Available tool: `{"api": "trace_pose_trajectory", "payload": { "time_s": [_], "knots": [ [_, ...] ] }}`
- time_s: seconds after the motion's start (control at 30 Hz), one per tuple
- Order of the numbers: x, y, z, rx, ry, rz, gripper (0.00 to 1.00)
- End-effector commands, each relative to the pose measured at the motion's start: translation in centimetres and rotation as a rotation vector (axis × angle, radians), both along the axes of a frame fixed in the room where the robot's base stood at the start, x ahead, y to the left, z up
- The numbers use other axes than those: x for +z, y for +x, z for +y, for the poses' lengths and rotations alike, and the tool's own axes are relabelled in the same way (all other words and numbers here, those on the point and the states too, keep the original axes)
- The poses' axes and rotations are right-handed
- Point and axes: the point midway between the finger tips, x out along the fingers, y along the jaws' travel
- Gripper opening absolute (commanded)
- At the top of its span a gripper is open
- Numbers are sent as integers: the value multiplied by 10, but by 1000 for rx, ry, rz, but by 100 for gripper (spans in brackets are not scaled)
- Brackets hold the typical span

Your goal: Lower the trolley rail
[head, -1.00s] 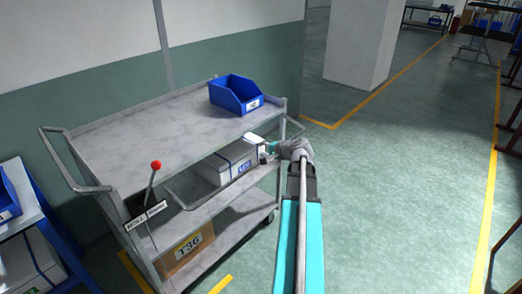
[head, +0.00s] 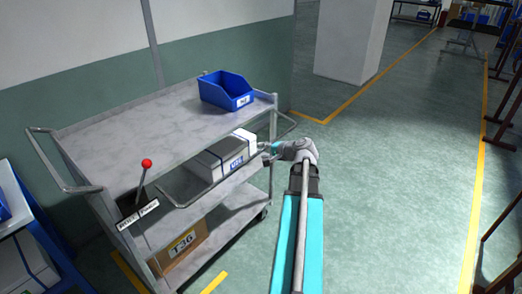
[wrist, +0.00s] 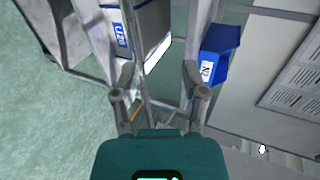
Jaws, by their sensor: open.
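The trolley rail (head: 215,182) is a thin grey bar along the front of the grey trolley (head: 125,135), at the level of the middle shelf, in front of a boxed load. My gripper (head: 268,152) is at the right part of the rail in the head view, with its fingers partly hidden by its own body. In the wrist view my gripper (wrist: 160,76) is open. A thin grey bar, seemingly the rail (wrist: 143,85), runs between its two fingers. I cannot tell whether either finger touches it.
A blue bin (head: 227,90) stands on the top shelf. A grey-white box (head: 222,157) is on the middle shelf and a cardboard box (head: 182,245) below. A red-knobbed lever (head: 146,163) rises at the trolley's left end. Floor to the right is clear.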

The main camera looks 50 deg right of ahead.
Motion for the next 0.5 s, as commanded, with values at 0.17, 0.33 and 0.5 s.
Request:
{"api": "trace_pose_trajectory", "payload": {
  "time_s": [0.17, 0.33, 0.5],
  "knots": [
    [0, -9, 0, 0, 0, 0, 57],
    [0, -18, 0, 0, 0, 0, 57],
    [0, -26, -1, 0, 0, -1, 57]
  ]
}}
